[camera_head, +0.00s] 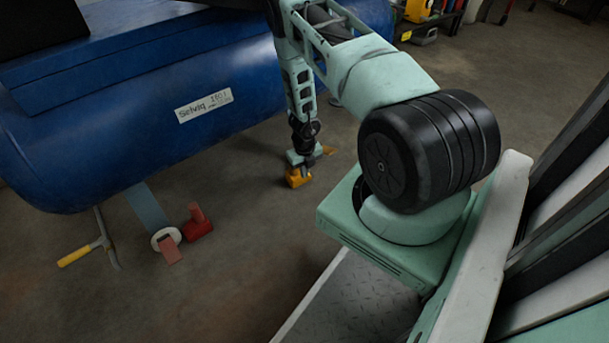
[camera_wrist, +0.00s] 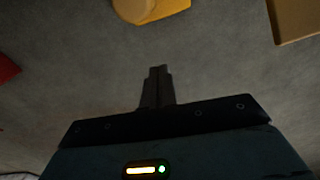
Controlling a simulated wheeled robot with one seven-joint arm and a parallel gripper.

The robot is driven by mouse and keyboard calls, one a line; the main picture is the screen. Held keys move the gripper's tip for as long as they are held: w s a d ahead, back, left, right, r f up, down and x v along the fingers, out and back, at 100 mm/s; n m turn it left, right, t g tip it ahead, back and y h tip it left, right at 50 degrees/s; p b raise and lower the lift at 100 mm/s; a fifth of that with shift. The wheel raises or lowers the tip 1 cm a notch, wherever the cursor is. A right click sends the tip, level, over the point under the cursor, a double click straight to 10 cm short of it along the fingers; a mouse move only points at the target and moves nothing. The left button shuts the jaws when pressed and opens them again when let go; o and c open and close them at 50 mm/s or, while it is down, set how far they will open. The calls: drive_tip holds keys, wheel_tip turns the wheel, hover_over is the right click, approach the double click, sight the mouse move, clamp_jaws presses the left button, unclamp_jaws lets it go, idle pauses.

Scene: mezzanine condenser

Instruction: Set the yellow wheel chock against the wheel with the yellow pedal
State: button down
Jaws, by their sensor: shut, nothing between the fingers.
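The yellow wheel chock (camera_head: 295,180) sits on the floor below my gripper (camera_head: 309,164) in the head view. It also shows at the top edge of the wrist view (camera_wrist: 150,9), cut off by the frame. My gripper (camera_wrist: 157,72) is shut and empty, pointing at the floor, with a gap to the chock in the wrist view. A small yellow-orange part (camera_head: 328,150), possibly the yellow pedal, shows just behind the gripper. A flat yellow piece (camera_wrist: 297,19) at the wrist view's top right may be the same part. The wheel with the yellow pedal is hidden or cannot be made out.
A blue tank (camera_head: 130,115) fills the left. Below it are a white wheel (camera_head: 157,240) with a red pedal (camera_head: 171,250), a red chock (camera_head: 197,225) and a yellow-handled tool (camera_head: 78,255). Equipment (camera_head: 428,20) stands at the back.

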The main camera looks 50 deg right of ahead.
sight(307, 195)
drive_tip(key=f+b, duration=0.6)
drive_tip(key=f, duration=0.1)
drive_tip(key=s+f+b, duration=0.1)
drive_tip(key=f+b, duration=0.2)
drive_tip(key=b, duration=0.1)
drive_tip(key=shift+d+f, duration=0.3)
drive_tip(key=shift+f, duration=0.05)
drive_tip(key=shift+w+d+r+n, duration=0.15)
drive_tip(key=shift+w+r+n, duration=0.15)
drive_tip(key=shift+w, duration=0.3)
drive_tip(key=shift+w+d+r+b, duration=0.1)
drive_tip(key=shift+w+d+b, duration=0.2)
drive_tip(key=shift+w, duration=0.2)
drive_tip(key=shift+w+d+b, duration=0.15)
drive_tip(key=shift+w+b, duration=0.15)
drive_tip(key=shift+w, duration=0.2)
drive_tip(key=shift+w+d+r, duration=0.1)
drive_tip(key=shift+w+r, duration=0.05)
drive_tip(key=shift+w, duration=0.2)
